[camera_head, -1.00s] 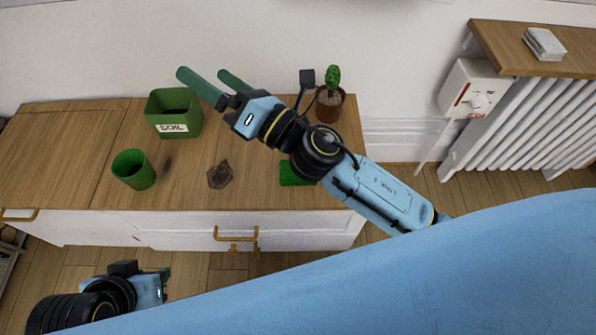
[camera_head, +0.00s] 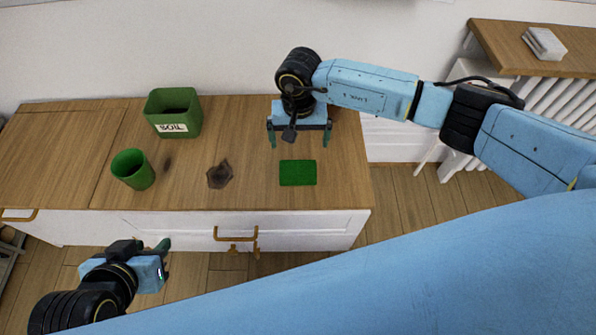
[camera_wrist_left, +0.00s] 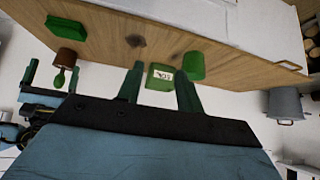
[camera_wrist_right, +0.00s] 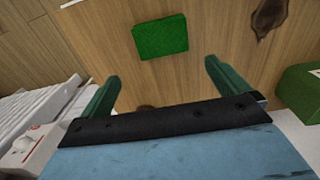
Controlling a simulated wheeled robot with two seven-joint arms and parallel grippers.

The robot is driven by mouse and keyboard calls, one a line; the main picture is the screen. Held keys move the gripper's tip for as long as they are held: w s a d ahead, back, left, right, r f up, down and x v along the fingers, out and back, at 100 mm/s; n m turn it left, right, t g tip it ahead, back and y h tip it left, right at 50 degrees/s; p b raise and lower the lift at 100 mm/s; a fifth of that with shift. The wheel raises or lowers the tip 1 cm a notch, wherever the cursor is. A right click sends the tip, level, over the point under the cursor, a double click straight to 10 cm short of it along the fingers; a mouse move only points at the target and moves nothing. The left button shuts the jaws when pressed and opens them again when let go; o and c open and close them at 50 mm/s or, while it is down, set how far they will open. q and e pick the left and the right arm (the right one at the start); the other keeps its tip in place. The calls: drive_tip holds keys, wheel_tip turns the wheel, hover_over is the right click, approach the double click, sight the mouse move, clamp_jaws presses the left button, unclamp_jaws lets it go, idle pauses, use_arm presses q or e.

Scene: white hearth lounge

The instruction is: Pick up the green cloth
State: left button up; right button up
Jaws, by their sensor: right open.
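The green cloth (camera_head: 297,173) lies flat as a small rectangle on the right part of the wooden cabinet top. It also shows in the right wrist view (camera_wrist_right: 161,37) beyond the fingertips, and in the left wrist view (camera_wrist_left: 66,28). My right gripper (camera_head: 300,138) is open and empty above the cabinet, just behind the cloth, its fingers either side of it and apart from it. My left gripper (camera_wrist_left: 160,72) is in front of the cabinet at the lower left of the head view, away from the cloth; its two fingers are apart with nothing gripped.
A green pot (camera_head: 133,169) and a green SOIL box (camera_head: 173,113) stand on the left of the cabinet top (camera_head: 250,130). A dark brown patch (camera_head: 220,175) lies left of the cloth. A radiator (camera_head: 548,125) is at the right.

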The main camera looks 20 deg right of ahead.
drive_tip(key=b, duration=0.2)
hover_over(298, 169)
drive_tip(key=f, duration=0.6)
drive_tip(key=shift+w+d+f, duration=0.1)
drive_tip(key=shift+w+f, duration=0.15)
drive_tip(key=shift+f, duration=0.2)
drive_tip(key=shift+f+b, duration=0.3)
drive_tip(key=shift+f, duration=0.1)
drive_tip(key=f, duration=0.1)
drive_tip(key=f+b, duration=0.1)
drive_tip(key=f, duration=0.1)
drive_tip(key=f+b, duration=0.1)
drive_tip(key=shift+s+f, duration=0.15)
drive_tip(key=shift+s, duration=0.15)
use_arm(q)
drive_tip(key=w+d+r+t+h, duration=0.2)
drive_tip(key=r+t, duration=0.5)
drive_tip(key=r, duration=0.2)
drive_tip(key=w+d+r+t+h, duration=0.3)
drive_tip(key=r+t, duration=0.4)
drive_tip(key=r, duration=0.3)
drive_tip(key=shift+w+d+m, duration=0.2)
drive_tip(key=shift+w+m, duration=0.05)
drive_tip(key=shift+m, duration=0.05)
use_arm(e)
drive_tip(key=shift+f, duration=0.2)
drive_tip(key=c, duration=0.7)
